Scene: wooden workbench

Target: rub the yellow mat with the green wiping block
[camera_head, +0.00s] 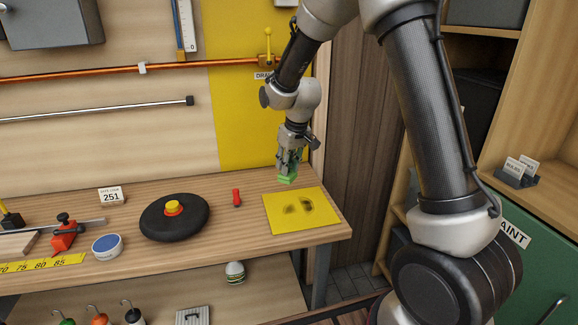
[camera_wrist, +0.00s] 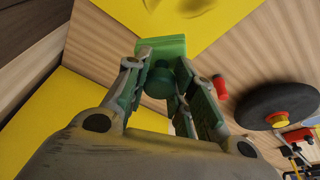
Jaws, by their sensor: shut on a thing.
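The yellow mat (camera_head: 318,224) lies flat near the right end of the workbench and has dark smudges in its middle.
A red object (camera_head: 237,197) lies left of the mat. A black disc with a red and yellow knob (camera_head: 174,218) stands further left, then a blue-topped round tin (camera_head: 107,246) and a red clamp (camera_head: 63,238). A yellow panel (camera_head: 232,120) rises behind. Bare wood surrounds the mat.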

